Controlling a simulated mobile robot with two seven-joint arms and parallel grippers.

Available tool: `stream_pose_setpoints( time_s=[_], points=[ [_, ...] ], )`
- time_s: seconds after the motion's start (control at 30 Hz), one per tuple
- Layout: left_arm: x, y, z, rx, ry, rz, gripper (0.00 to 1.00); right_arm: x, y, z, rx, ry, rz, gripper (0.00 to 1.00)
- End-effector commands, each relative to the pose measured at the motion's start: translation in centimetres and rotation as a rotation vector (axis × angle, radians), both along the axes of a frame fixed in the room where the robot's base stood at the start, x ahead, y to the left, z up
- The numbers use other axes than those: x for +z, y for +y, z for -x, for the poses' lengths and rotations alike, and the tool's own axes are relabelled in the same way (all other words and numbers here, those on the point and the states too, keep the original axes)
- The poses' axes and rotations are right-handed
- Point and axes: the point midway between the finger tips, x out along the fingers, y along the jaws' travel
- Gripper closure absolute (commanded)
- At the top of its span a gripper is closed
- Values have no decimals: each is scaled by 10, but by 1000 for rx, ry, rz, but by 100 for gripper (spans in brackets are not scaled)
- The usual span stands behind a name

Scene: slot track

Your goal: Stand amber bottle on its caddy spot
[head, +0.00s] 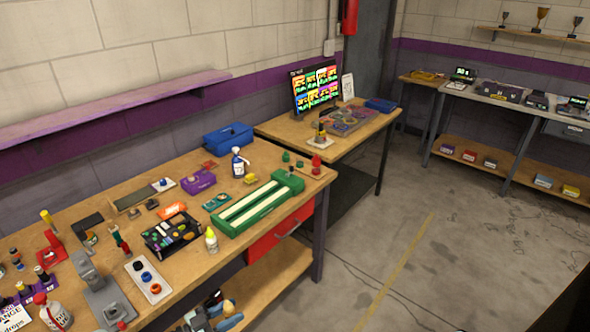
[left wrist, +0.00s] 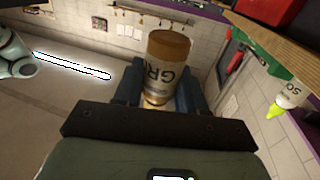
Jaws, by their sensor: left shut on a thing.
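An amber-brown bottle with dark lettering (left wrist: 166,62) stands between the two blue fingers of my left gripper in the left wrist view. My left gripper (head: 220,310) is shut on it. In the head view the gripper shows small at the bottom, in front of the workbench's lower shelf and below the bench top. The bottle is partly covered by the fingers there. A purple rack with small dark bottles (head: 22,296), which looks like the caddy, sits at the left end of the bench. Its free spot cannot be made out. My right gripper is not seen.
On the wooden workbench (head: 85,222) are a white sign (head: 12,316), a red-and-white bottle (head: 52,312), a grey stand (head: 100,290) and a white tray with rings (head: 149,281). A yellow-capped bottle (head: 211,240) stands near the front edge. The floor to the right is clear.

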Motion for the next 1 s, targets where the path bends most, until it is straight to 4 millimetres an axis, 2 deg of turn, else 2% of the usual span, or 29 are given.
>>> stream_pose_setpoints(
  time_s=[0.07, 0.37, 0.5, 0.57, 1.0],
  points=[
    [3, -2, -2, -2, 0, 0, 90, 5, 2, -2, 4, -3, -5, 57],
    [2, -1, -1, 1, 1, 1, 90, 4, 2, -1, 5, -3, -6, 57],
    [6, -8, -2, -36, -2, 2, 90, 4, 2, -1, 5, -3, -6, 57],
    [11, -16, -2, -79, -3, 1, 90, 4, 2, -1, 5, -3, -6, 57],
    [60, -109, -2, -591, -2, -1, 90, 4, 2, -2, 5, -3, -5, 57]
  ],
)
